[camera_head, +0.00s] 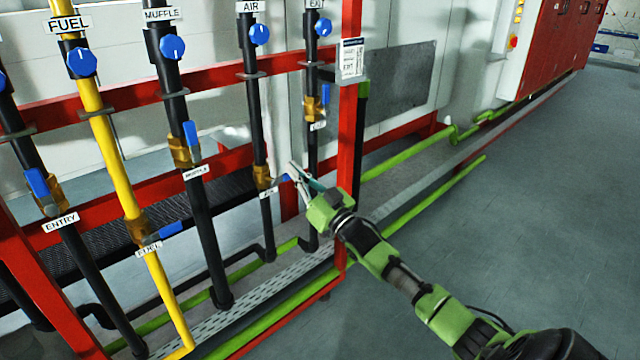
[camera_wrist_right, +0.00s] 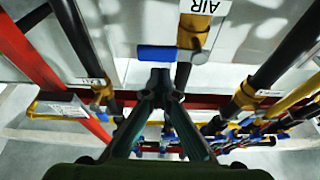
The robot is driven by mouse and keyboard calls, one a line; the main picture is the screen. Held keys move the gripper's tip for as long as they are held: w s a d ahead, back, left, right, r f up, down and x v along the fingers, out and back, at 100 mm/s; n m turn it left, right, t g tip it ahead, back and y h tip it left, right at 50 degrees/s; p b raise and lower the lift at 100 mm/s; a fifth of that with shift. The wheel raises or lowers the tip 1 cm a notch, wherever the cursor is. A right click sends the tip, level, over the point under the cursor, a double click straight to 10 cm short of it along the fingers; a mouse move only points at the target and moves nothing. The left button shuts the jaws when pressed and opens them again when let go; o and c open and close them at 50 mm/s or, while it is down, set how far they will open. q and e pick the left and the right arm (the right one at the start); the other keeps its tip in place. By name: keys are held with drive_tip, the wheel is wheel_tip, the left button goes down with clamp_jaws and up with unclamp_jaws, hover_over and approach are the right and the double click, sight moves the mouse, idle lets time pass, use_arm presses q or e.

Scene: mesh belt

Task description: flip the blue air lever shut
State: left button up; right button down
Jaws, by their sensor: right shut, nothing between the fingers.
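The air valve is a brass body (camera_head: 263,178) low on the black pipe under the AIR sign (camera_head: 250,6). In the right wrist view, its blue lever (camera_wrist_right: 157,53) sticks out sideways from the brass body (camera_wrist_right: 193,30), across the pipe. In the head view, my right gripper hides most of that lever. My right gripper (camera_head: 293,172) is shut and empty beside the valve. In the wrist view its fingertips (camera_wrist_right: 161,76) are close together right at the lever's edge; I cannot tell whether they touch it. My left gripper is not in view.
The yellow fuel pipe's blue lever (camera_head: 165,232) lies crosswise. The entry lever (camera_head: 37,183), muffle lever (camera_head: 191,134) and exit lever (camera_head: 325,94) lie along their pipes. A red post (camera_head: 350,130) stands close to my right gripper. The floor (camera_head: 540,200) at right is clear.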

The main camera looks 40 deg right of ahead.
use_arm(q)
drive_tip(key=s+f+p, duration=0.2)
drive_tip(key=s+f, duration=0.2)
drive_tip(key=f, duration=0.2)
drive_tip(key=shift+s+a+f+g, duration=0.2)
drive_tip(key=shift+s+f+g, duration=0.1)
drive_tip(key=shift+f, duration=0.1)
use_arm(e)
drive_tip(key=s, duration=0.9)
drive_tip(key=shift+s+d+f, duration=0.2)
drive_tip(key=shift+s+d, duration=0.05)
drive_tip(key=shift+d, duration=0.05)
